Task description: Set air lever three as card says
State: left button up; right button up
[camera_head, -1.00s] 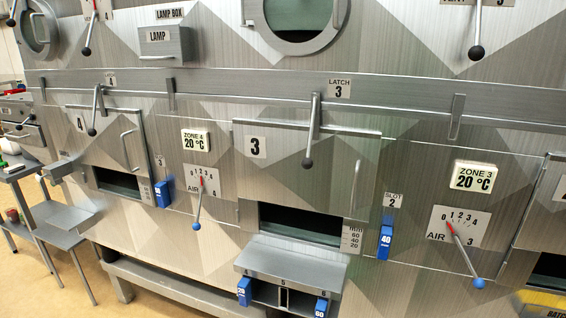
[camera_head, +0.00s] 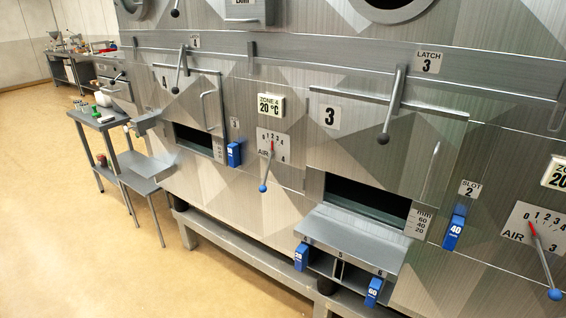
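Air lever three (camera_head: 546,268) is at the right edge of the head view, a thin grey rod with a blue ball at its low end, hanging down and slightly right. Its red pointer is near the 0–1 end of the white air dial 3 (camera_head: 520,216), whose scale runs from 0 upward and is cut by the picture's edge. The card that the task names is not identifiable in view. Neither of my grippers is in view.
Air lever four (camera_head: 266,168) has its own dial to the left. Latch 3 lever (camera_head: 390,107) hangs above door 3. A ledge (camera_head: 349,236) with slots holding blue blocks juts out below. A side table (camera_head: 105,122) stands left, with open floor (camera_head: 60,240) before it.

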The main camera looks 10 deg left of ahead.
aim_at(554, 295)
jog(key=l+z, duration=0.1)
jog(key=z, duration=0.7)
jog(key=i+z, duration=0.1)
jog(key=z, duration=0.25)
jog(key=l, duration=0.05)
